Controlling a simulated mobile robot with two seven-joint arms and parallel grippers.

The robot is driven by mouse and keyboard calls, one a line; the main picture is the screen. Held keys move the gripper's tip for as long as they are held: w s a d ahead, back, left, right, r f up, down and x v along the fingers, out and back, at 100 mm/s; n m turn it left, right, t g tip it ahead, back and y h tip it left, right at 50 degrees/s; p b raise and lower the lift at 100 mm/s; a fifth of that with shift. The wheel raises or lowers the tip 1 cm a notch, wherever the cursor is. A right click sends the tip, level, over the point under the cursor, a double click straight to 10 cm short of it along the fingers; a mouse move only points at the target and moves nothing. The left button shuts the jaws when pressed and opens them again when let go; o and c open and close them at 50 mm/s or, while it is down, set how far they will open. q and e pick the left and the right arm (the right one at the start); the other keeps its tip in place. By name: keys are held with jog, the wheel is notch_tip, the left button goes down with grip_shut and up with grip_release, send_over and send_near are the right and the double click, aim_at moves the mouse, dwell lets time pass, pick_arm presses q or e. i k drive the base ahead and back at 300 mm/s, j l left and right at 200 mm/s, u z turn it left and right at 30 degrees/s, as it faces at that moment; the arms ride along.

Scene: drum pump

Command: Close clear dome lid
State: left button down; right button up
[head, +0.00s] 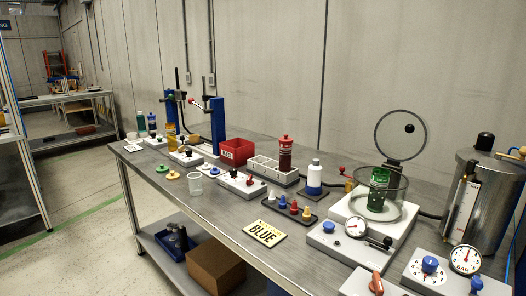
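The clear dome lid (393,139) stands raised and open, tilted back behind its chamber. It is a round see-through disc with a dark rim and a black knob. The clear round chamber (401,203) below it is open at the top and sits on a white base (342,240). A green container (379,184) stands inside the chamber. A dark hinge piece joins the lid to the back of the chamber. Neither of my grippers is in view.
A metal tank (478,200) stands right of the chamber. A gauge (355,228) and black-knobbed lever (381,243) sit at the base's front. A blue-and-white bottle (314,176) and tray of coloured nozzles are left.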

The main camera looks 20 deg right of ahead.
aim_at(409, 128)
jog(key=k+l+u, duration=0.1)
jog(key=k+l, duration=0.65)
jog(key=k, duration=0.3)
jog(key=k+l+u, duration=0.1)
jog(key=l, duration=0.2)
jog(key=k+l, duration=0.1)
jog(key=l, duration=0.2)
jog(key=k+l+u, duration=0.15)
jog(key=l, duration=0.15)
jog(key=l+u, duration=0.1)
jog(key=l, duration=0.35)
jog(key=k+l, duration=0.1)
jog(key=l, duration=0.35)
jog(key=i+l+u, duration=0.1)
jog(key=l+u, duration=0.25)
jog(key=l, duration=1.5)
jog(key=i+l, duration=0.1)
jog(key=l, duration=0.4)
jog(key=i+l+u, duration=0.1)
jog(key=l, duration=0.4)
jog(key=i+l, duration=0.15)
jog(key=l, duration=0.35)
